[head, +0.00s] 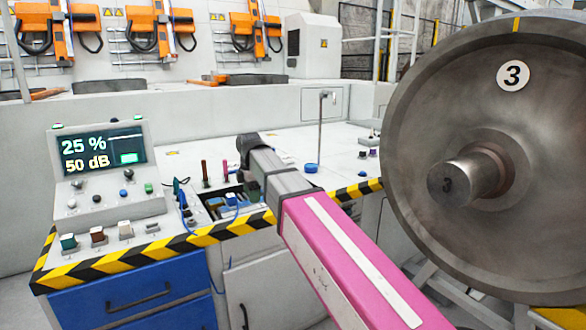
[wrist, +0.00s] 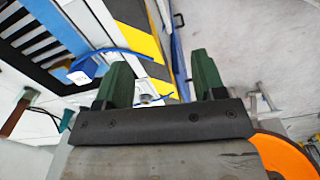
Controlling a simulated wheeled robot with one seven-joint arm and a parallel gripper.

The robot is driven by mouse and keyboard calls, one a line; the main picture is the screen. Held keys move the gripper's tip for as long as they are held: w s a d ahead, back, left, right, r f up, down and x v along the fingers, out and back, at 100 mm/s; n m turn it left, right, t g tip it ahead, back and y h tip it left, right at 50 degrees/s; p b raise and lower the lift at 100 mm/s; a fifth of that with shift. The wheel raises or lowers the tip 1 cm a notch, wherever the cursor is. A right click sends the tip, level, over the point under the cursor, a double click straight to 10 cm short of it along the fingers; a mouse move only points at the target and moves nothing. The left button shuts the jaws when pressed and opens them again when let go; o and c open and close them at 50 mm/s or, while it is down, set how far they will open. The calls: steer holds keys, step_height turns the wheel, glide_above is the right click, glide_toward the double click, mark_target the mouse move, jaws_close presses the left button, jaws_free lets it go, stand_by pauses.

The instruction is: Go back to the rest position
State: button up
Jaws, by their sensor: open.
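My gripper (wrist: 163,82) shows in the wrist view as two dark green fingers set wide apart on a black mount. It is open, and nothing is between the fingers. Beyond them lie the bench's yellow-black striped edge and pale floor. In the head view my pink and grey arm reaches over the bench (head: 284,145), above its front edge. The fingers are not clear there, since the arm covers most of that spot.
A control box (head: 105,165) reads "25 %" and "50 dB". A recess (head: 214,207) holds blue items. A blue piece with a white face (wrist: 80,75) shows in the wrist view. A large wheel (head: 440,95) marked 3 stands close at right. Blue drawers (head: 135,290) lie below.

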steer(key=s+d+f+m, duration=0.4)
steer(key=d+f+m, duration=0.3)
steer(key=d+f, duration=0.3)
steer(key=s+d+f+m, duration=0.4)
steer(key=d+f+m, duration=0.4)
steer(key=d+f, duration=0.3)
steer(key=s+d+f+m, duration=0.4)
steer(key=d+f+m, duration=0.3)
steer(key=d+f, duration=0.3)
steer(key=shift+d+f+m, duration=0.3)
steer(key=shift+d, duration=0.75)
